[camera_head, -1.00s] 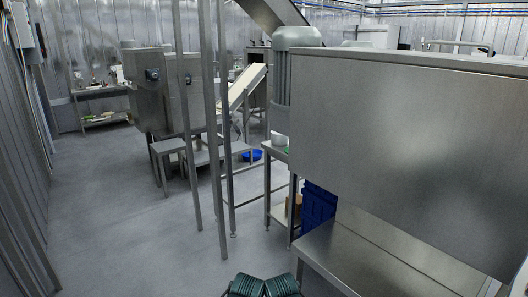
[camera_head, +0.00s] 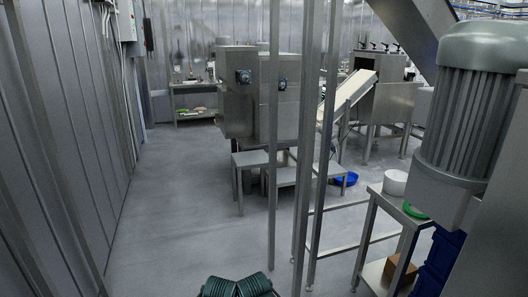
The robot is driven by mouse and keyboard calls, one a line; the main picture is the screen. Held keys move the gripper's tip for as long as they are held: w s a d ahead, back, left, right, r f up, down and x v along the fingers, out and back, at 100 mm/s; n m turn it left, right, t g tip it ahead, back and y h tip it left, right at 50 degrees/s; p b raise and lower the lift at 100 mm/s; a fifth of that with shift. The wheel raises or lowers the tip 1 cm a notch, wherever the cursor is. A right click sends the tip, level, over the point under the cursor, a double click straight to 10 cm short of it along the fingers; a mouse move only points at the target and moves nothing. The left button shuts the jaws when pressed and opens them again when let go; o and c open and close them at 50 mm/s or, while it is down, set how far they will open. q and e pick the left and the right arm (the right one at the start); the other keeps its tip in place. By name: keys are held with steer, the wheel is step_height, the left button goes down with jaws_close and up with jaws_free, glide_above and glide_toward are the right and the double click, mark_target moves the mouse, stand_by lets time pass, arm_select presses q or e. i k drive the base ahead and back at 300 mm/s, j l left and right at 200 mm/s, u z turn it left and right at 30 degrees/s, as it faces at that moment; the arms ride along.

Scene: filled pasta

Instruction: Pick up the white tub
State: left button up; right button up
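A white tub (camera_head: 395,183) stands on a steel side table (camera_head: 382,200) at the right, partly beside the big grey motor housing. It is round and small in view. A green item (camera_head: 415,210) lies close in front of it on the same table. Neither of my grippers can be made out; only dark green ribbed parts of mine show at the bottom edge. Nothing of mine is near the tub.
Steel posts (camera_head: 302,150) rise between me and the machines. A ribbed motor (camera_head: 470,100) fills the right. Blue crates (camera_head: 440,262) and a cardboard box (camera_head: 398,270) sit low at right. Open floor (camera_head: 180,210) lies left of the posts.

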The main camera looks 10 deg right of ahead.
mark_target(394, 183)
steer(key=i+z, duration=0.2)
steer(key=i, duration=0.3)
steer(key=i+j+z, duration=0.25)
steer(key=i, duration=0.25)
steer(key=i+l+z, duration=0.15)
steer(key=i+z, duration=0.25)
steer(key=i+l+z, duration=0.1)
steer(key=i+z, duration=0.15)
steer(key=z, duration=0.15)
steer(key=i+z, duration=0.3)
steer(key=z, duration=0.15)
steer(key=i+z, duration=0.2)
steer(key=i, duration=0.5)
